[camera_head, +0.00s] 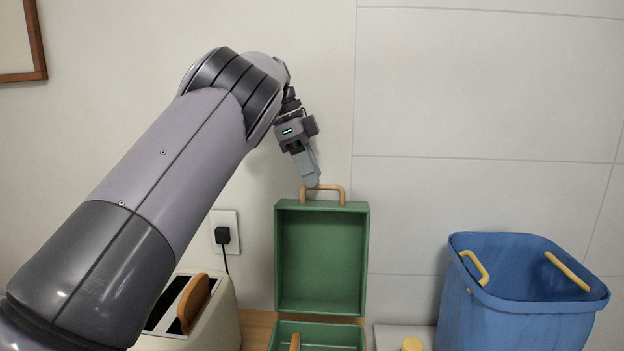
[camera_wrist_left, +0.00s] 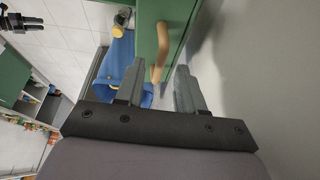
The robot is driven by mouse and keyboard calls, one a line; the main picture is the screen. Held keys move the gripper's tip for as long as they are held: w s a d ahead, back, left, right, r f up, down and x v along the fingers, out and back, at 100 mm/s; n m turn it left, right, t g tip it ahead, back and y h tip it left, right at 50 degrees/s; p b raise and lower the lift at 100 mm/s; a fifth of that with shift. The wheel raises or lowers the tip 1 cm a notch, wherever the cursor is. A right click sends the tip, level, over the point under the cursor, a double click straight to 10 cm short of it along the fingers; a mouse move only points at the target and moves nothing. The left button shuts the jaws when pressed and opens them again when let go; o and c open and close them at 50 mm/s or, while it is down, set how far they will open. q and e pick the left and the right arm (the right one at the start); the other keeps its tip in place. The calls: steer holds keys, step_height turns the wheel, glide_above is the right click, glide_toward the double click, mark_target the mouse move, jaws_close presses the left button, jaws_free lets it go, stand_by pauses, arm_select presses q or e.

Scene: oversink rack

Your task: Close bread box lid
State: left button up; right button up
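The green bread box (camera_head: 322,336) stands against the wall, with its lid (camera_head: 322,255) raised upright. A wooden handle (camera_head: 323,190) sits on the lid's top edge. My left gripper (camera_head: 313,183) reaches down to this handle from above. In the left wrist view, the fingers of my left gripper (camera_wrist_left: 160,78) are apart, with the handle (camera_wrist_left: 160,52) between them near the tips and gaps showing beside it. The box's inside is mostly cut off by the lower edge of the head view. A dark gripper, apparently my right one (camera_wrist_left: 20,22), shows small at the upper left of the wrist view.
A cream toaster (camera_head: 215,318) with a wooden part stands left of the box, its plug in a wall socket (camera_head: 223,235). A blue bin (camera_head: 500,315) with yellow handles stands to the right. A small yellow-topped item (camera_head: 412,345) lies between. The wall is close behind the lid.

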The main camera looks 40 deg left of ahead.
arm_select(q)
steer(key=shift+w+d+f, duration=0.15)
steer(key=shift+f, duration=0.4)
jaws_close()
